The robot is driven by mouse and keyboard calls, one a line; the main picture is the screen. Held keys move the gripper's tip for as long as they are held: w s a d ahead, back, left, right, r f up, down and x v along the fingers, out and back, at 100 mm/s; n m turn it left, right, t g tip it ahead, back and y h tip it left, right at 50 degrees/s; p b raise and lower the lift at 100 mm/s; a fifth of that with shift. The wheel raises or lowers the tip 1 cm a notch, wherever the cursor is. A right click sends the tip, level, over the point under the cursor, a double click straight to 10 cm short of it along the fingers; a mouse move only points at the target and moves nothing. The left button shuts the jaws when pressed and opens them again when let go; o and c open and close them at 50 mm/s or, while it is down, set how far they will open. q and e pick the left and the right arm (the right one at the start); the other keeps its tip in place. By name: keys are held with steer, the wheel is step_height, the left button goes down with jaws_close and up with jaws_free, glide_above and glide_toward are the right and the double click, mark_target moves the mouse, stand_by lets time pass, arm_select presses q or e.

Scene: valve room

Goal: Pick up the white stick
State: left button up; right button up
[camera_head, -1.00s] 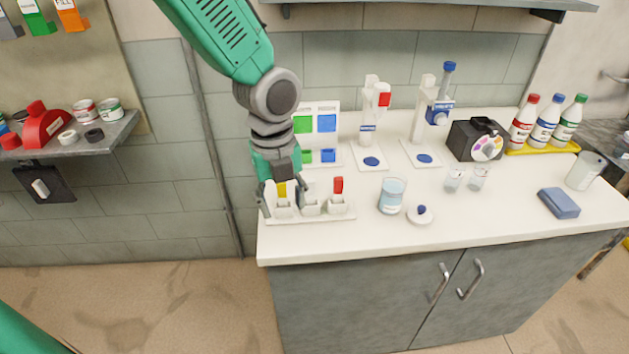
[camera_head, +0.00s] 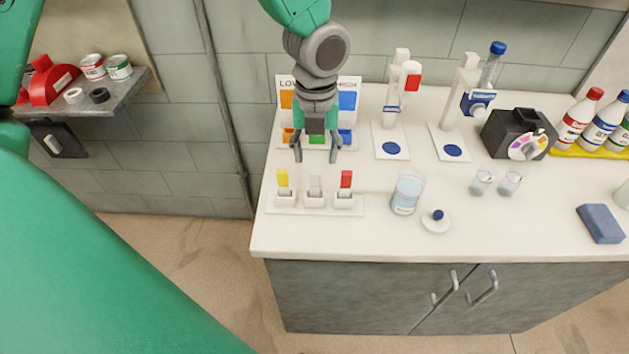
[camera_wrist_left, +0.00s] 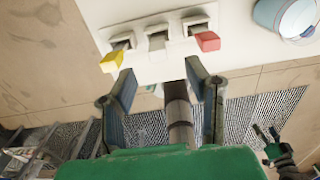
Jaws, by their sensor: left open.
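The white stick (camera_head: 315,185) stands upright in the middle slot of a white holder (camera_head: 350,205) near the counter's front. A yellow stick (camera_head: 283,180) stands to its left and a red stick (camera_head: 346,181) to its right. My left gripper (camera_head: 315,158) is open and empty, fingers down, behind and above the holder in the head view. In the left wrist view the open fingers (camera_wrist_left: 162,75) point towards the holder, with the yellow stick (camera_wrist_left: 112,61) and red stick (camera_wrist_left: 207,41) at either side. A small dark gripper-like shape, possibly my right gripper (camera_wrist_left: 267,132), shows at the lower right there.
A beaker (camera_head: 407,193) and a small round dish (camera_head: 436,222) stand right of the holder. A colour chart (camera_head: 348,85) is behind my left gripper. Two white stands (camera_head: 390,130) (camera_head: 450,130) are further right. Counter in front of the holder is clear.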

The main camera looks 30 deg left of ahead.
mark_target(316, 173)
arm_select(q)
steer(key=shift+w+a+f, duration=0.1)
steer(key=shift+w+f, duration=0.15)
steer(key=shift+f, duration=0.75)
steer(key=f, duration=0.2)
steer(key=f+p, duration=0.1)
steer(key=shift+s+d+f, duration=0.25)
steer(key=shift+s+f, duration=0.1)
steer(key=shift+w+f, duration=0.15)
steer(key=shift+f, duration=0.45)
steer(key=shift+a, duration=0.4)
steer(key=c, duration=0.8)
